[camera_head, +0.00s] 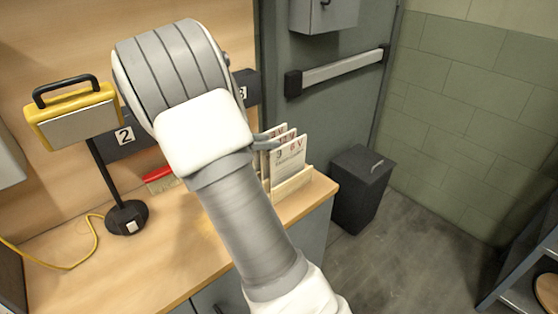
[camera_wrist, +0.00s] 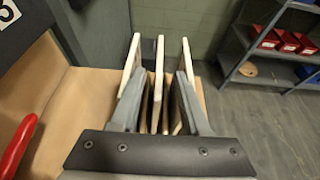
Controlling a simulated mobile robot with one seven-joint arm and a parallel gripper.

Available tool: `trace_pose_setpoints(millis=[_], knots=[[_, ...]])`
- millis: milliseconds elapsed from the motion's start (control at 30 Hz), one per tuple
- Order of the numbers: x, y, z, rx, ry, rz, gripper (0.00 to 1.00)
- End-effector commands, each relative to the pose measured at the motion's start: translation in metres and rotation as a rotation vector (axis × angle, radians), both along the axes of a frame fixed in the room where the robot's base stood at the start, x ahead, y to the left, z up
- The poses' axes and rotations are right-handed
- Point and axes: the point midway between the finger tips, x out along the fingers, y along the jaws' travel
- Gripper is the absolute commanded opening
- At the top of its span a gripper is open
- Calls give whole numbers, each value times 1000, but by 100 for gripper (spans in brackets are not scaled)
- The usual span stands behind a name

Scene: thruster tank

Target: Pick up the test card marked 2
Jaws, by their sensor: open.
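Three pale test cards stand upright in a wooden rack (camera_head: 292,188) at the right end of the bench. In the wrist view the cards show edge-on: a left card (camera_wrist: 132,58), a middle card (camera_wrist: 158,72) and a right card (camera_wrist: 188,62). My gripper (camera_wrist: 160,90) is open, its fingers on either side of the middle card. In the head view my arm hides most of it.
A yellow lamp-like device (camera_head: 75,115) on a black stand is at the left of the bench. A red-handled item (camera_head: 160,178) lies near the back panel, by a plate marked 2 (camera_head: 124,136). A dark bin (camera_head: 362,188) stands right of the bench. Shelves (camera_wrist: 275,50) stand beyond.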

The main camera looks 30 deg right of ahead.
Motion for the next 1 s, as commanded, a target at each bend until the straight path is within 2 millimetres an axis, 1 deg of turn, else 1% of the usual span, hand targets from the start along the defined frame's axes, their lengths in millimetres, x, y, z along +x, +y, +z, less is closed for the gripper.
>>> trace_pose_setpoints(millis=[133,300,400,600,633,667,700,867,900,1000], knots=[[2,-13,-4,-2,0,-3,46],[6,-37,-13,-2,0,-4,46],[7,-47,-17,-1,1,-3,46],[8,-48,-17,-1,0,-1,46],[8,-48,-17,-1,0,-1,44],[8,-48,-17,-1,0,-1,39],[8,-48,-17,-1,0,-1,32],[8,-48,-17,0,0,-1,3],[8,-48,-17,-1,0,-1,0],[8,-48,-17,0,0,-1,0]])
